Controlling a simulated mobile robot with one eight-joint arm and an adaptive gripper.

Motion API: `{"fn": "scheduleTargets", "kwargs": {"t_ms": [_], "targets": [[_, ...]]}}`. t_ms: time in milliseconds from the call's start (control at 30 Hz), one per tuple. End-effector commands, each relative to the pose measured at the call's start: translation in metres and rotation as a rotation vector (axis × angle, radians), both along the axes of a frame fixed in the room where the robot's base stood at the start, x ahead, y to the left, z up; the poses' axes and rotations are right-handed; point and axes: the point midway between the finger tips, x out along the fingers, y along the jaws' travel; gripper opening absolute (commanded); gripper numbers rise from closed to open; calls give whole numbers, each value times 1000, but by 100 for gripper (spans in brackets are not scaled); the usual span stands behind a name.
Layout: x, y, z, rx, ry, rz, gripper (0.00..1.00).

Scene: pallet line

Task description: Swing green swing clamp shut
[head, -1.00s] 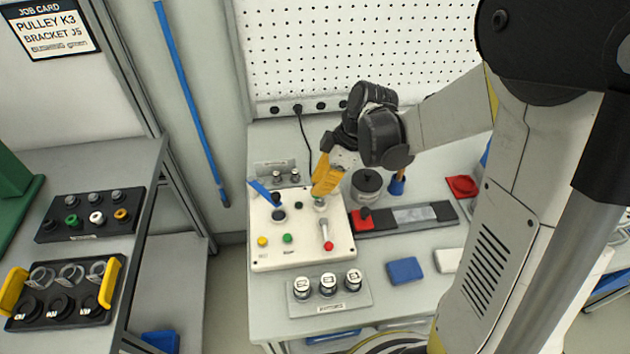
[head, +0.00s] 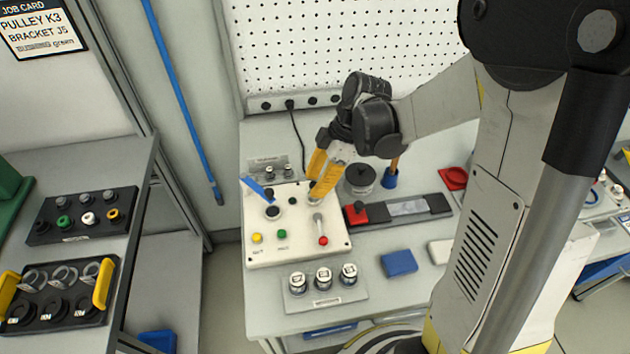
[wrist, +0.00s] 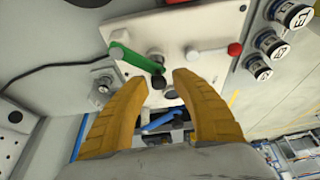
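The green swing clamp (wrist: 133,57) is a green arm with a dark end, on the white fixture plate (wrist: 185,35) in the wrist view. Its dark end shows between my fingertips. In the head view my gripper hides the green arm. My gripper (wrist: 158,80) has its two yellow fingers apart with nothing clearly held. In the head view my gripper (head: 315,190) is low over the back right part of the white fixture plate (head: 278,246). Whether a finger touches the green arm, I cannot tell.
A blue clamp arm (head: 257,188) stands out at the plate's back left. A red-tipped lever (head: 322,238) is at the plate's front right. A black jar (head: 360,178) stands behind right. Labelled cylinders (head: 323,276) stand in front. A blue block (head: 399,263) lies front right.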

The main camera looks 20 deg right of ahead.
Motion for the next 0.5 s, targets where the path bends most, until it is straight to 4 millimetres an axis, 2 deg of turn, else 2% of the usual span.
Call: {"fn": "scheduleTargets", "kwargs": {"t_ms": [333, 500], "targets": [[1, 0, 2, 1, -2, -2, 41], [0, -8, 21, 1, -2, -3, 41]]}}
